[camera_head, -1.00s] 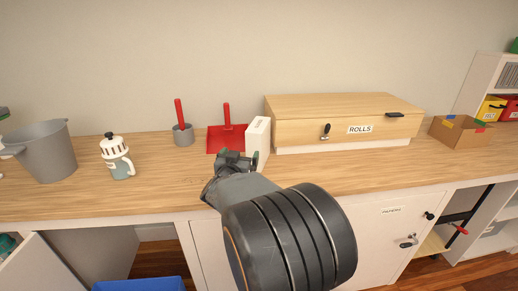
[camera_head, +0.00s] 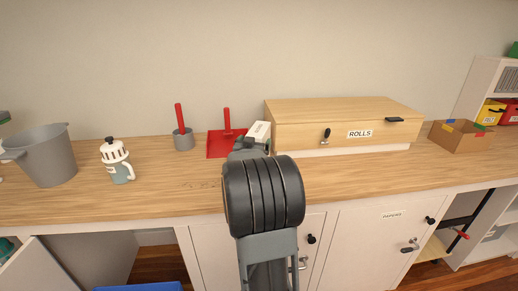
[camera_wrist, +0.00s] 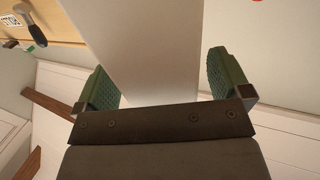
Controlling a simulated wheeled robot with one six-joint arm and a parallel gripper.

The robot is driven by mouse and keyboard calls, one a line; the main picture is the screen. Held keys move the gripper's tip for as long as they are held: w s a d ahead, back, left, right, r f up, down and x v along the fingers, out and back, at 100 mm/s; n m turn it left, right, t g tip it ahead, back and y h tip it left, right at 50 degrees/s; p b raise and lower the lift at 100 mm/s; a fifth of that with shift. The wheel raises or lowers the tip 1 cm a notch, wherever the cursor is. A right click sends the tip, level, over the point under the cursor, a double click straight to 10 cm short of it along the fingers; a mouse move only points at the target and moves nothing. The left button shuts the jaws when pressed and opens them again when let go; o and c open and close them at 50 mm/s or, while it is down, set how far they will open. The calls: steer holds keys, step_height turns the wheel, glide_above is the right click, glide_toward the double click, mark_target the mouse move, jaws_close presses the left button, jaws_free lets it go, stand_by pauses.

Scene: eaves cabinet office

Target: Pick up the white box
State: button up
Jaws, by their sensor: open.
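The white box (camera_head: 259,130) is on the wooden counter, beside the left end of the ROLLS drawer unit, in the head view. Its lower part is hidden behind my gripper (camera_head: 249,146), and it looks tilted or turned. In the wrist view the pale face of the white box (camera_wrist: 150,45) reaches in between the two green fingers of my gripper (camera_wrist: 163,78). The jaws are open, one finger near each side of the box. A narrow gap shows at the right finger; contact at the left finger cannot be told.
The wooden ROLLS unit (camera_head: 345,124) stands close on the right. A red dustpan (camera_head: 220,146) lies just left of the box. A cardboard box (camera_head: 462,136) is at right.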

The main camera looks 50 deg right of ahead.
steer(key=shift+x, duration=0.85)
steer(key=c, duration=1.5)
steer(key=shift+r, duration=0.1)
steer(key=shift+c, duration=0.7)
steer(key=shift+r, duration=0.1)
